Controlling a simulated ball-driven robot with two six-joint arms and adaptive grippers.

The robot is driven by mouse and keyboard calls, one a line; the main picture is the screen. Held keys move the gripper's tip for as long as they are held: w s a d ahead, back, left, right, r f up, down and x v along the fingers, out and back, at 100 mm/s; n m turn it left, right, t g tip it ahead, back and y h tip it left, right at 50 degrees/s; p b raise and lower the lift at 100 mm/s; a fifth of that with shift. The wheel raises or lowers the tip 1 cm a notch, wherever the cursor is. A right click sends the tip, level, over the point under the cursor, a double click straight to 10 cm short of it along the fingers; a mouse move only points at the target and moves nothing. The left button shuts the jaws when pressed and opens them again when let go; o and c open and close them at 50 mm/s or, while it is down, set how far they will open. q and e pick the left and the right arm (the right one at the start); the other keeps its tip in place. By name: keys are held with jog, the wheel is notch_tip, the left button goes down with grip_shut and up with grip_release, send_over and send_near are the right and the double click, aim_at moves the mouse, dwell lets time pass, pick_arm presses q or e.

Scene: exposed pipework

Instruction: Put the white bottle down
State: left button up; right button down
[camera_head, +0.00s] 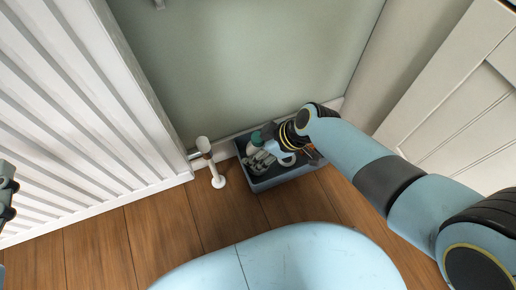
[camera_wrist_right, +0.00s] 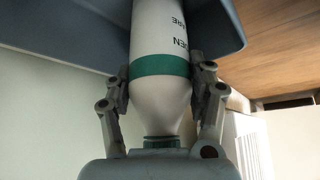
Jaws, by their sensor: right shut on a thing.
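The white bottle (camera_wrist_right: 158,100) has a green band, dark lettering and a green neck. In the right wrist view it lies between the two fingers of my right gripper (camera_wrist_right: 162,85), which is shut on it, with the neck towards the palm. In the head view my right gripper (camera_head: 263,157) is over the grey-blue tray (camera_head: 262,185) on the floor by the wall. The bottle's far end is cut off in the wrist view, so I cannot tell whether it touches the tray. My left gripper (camera_head: 6,192) shows only partly at the left edge.
A white radiator (camera_head: 85,120) stands on the left. A white valve on a pipe (camera_head: 207,155) rises from the floor close to the tray's left side. A green wall and a white panelled door (camera_head: 465,120) lie behind and right. Wooden floor (camera_head: 165,225) in front is clear.

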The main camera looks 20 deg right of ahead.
pick_arm(q)
jog(key=shift+w+r, duration=0.15)
jog(key=shift+r, duration=0.2)
jog(key=shift+r, duration=0.15)
pick_arm(e)
jog(key=shift+f, duration=0.1)
jog(key=c, duration=0.7)
grip_release()
jog(key=shift+c, duration=0.2)
pick_arm(q)
jog(key=shift+w+r+t, duration=0.15)
jog(key=shift+w+t, duration=0.1)
jog(key=shift+t, duration=0.05)
pick_arm(e)
jog(key=o, duration=0.3)
